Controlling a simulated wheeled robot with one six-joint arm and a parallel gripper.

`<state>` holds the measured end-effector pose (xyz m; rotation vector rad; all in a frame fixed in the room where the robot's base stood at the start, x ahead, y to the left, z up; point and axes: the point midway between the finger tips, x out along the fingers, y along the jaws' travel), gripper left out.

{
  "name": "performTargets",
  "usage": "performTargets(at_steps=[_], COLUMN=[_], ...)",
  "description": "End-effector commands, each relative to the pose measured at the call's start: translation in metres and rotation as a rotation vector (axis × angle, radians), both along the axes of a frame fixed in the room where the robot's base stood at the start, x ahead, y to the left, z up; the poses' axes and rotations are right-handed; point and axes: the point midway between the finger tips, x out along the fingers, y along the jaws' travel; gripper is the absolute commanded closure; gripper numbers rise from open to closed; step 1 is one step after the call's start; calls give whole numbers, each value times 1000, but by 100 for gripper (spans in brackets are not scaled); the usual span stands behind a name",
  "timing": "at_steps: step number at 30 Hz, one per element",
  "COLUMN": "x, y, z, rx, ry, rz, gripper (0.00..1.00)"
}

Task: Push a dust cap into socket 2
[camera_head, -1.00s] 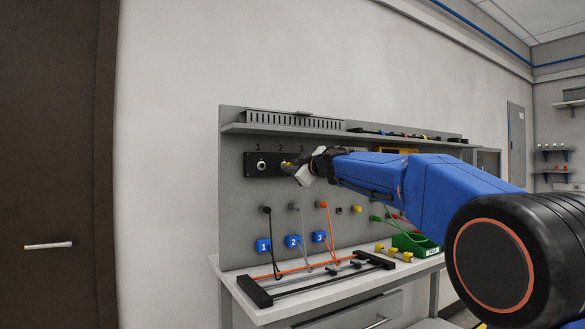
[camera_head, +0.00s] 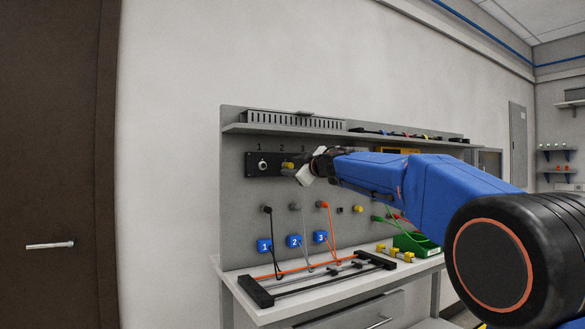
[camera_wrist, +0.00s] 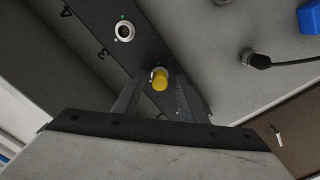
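A yellow dust cap (camera_head: 287,165) sits at socket 2 of the black panel (camera_head: 252,171). In the wrist view the cap (camera_wrist: 160,79) has part of the socket's silver ring showing behind it. Whether it is fully seated cannot be told. My gripper (camera_head: 300,170) is in front of the panel, just right of the cap. In the wrist view my gripper (camera_wrist: 160,94) is open, with a finger on either side of the cap and visible gaps. My gripper and arm hide the panel's right part.
Several yellow caps lie on the bench (camera_head: 295,314). Cables hang below the panel above blue numbered blocks (camera_head: 264,246). A shelf (camera_head: 300,130) juts out above the panel.

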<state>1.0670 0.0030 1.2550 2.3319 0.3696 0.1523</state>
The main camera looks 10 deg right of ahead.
Motion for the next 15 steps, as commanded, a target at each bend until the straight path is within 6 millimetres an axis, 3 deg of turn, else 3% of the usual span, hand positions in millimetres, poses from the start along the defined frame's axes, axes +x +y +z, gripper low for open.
performTargets(at_steps=[5,15], x=[-17,-76], y=[-6,-25], z=[1,1], rx=[1,-1], ry=[-1,-1], rz=[0,-1], gripper=[62,62])
